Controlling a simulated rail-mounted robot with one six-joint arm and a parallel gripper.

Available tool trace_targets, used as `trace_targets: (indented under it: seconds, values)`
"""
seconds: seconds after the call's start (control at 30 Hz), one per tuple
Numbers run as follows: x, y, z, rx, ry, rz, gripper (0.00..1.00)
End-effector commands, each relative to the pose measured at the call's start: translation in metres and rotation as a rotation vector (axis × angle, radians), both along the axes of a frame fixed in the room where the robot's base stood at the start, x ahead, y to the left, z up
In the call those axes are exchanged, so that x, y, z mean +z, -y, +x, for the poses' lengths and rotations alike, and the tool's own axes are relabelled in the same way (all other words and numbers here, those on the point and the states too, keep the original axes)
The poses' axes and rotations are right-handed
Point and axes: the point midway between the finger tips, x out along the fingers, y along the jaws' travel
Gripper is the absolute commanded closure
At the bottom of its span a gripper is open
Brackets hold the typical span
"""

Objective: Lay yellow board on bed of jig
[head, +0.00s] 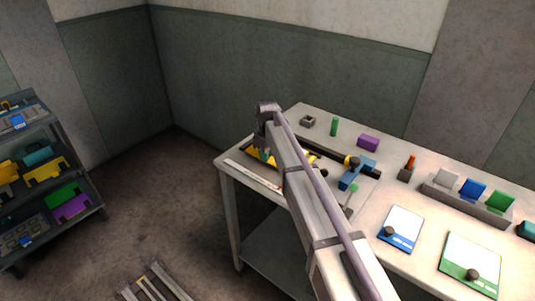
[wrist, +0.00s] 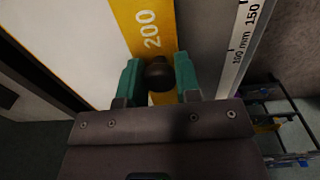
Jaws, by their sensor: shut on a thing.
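The yellow board (wrist: 128,22) shows in the wrist view as a white face with a yellow border strip marked 200 and a dark round knob (wrist: 158,72). My gripper (wrist: 160,82) has its green fingers shut on that knob. In the head view, my gripper (head: 265,153) is at the left end of the table, and my arm hides most of the board and jig. The jig's scale strip (wrist: 240,45) runs beside the board, with a grey surface (wrist: 203,35) between them. I cannot tell whether the board touches the bed.
A blue clamp-like part (head: 357,174) stands right of my arm. The blue board (head: 402,222) and green board (head: 457,265) lie on the table (head: 310,113) at front right. A rack (head: 495,210) holds coloured plates. A shelf (head: 75,165) stands far left.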

Motion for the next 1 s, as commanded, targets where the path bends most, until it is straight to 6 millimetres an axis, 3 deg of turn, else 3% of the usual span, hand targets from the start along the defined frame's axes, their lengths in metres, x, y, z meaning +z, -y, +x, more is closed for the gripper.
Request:
trace_targets:
  seconds: [0.63,0.67,1.0]
  values:
    - [-0.012,0.000,0.000,0.000,0.000,0.000,1.00]
    - [-0.012,0.000,0.000,0.000,0.000,0.000,0.68]
    - [-0.011,0.000,0.000,0.000,0.000,0.000,0.39]
